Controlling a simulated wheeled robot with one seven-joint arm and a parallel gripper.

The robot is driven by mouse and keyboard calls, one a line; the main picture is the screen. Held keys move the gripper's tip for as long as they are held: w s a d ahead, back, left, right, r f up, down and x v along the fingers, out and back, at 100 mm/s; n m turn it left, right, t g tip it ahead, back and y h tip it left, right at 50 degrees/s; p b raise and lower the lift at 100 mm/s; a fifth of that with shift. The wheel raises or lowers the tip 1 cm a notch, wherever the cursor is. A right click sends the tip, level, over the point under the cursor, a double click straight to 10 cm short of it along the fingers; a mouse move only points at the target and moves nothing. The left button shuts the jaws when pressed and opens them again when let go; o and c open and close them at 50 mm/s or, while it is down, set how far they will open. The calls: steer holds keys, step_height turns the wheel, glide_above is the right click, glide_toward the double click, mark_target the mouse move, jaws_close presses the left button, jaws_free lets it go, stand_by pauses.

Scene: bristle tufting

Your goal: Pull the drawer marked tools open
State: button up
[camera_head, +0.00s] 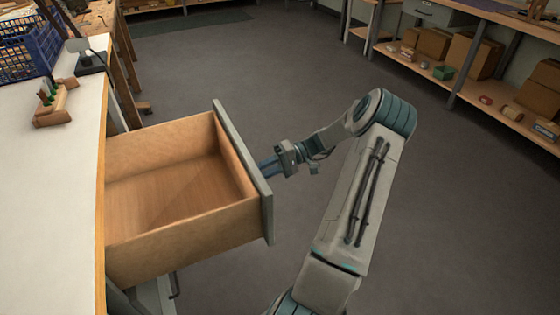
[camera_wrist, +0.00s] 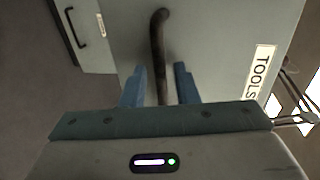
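The drawer (camera_head: 180,195) stands pulled well out from the white-topped bench, and its wooden inside looks empty. In the wrist view its grey front (camera_wrist: 215,45) carries the label TOOLS (camera_wrist: 259,72) and a dark bar handle (camera_wrist: 158,45). My gripper (camera_head: 268,165) is at the outer face of the drawer front. In the wrist view the blue fingers of my gripper (camera_wrist: 160,82) stand one on each side of the handle, with a visible gap on both sides, so the gripper is open around it. The handle is hidden in the head view.
The white bench top (camera_head: 60,180) holds a small wooden block with green pieces (camera_head: 50,103) and a blue crate (camera_head: 28,50). A second grey front with a handle (camera_wrist: 85,35) shows in the wrist view. Shelves with boxes (camera_head: 475,55) stand at right. The floor between is clear.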

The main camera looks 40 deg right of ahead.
steer(key=p+v, duration=0.2)
steer(key=v, duration=1)
steer(key=shift+d, duration=0.25)
steer(key=a+r+n+g+h+p, duration=0.1)
steer(key=a+r+g+h+p, duration=0.65)
steer(key=a+r, duration=1.25)
steer(key=s+a+r+t+h+p, duration=0.3)
steer(key=s+a+r+p, duration=0.3)
steer(key=s+r+p, duration=0.2)
steer(key=s+a+r+n+t+h+p, duration=0.1)
steer(key=s+a+r+t+h+p, duration=0.3)
steer(key=r, duration=0.7)
steer(key=s+a+p, duration=0.2)
steer(key=s+p, duration=0.2)
steer(key=shift+a+h+p, duration=0.25)
steer(key=shift+h+p, duration=0.1)
steer(key=shift+p, duration=0.05)
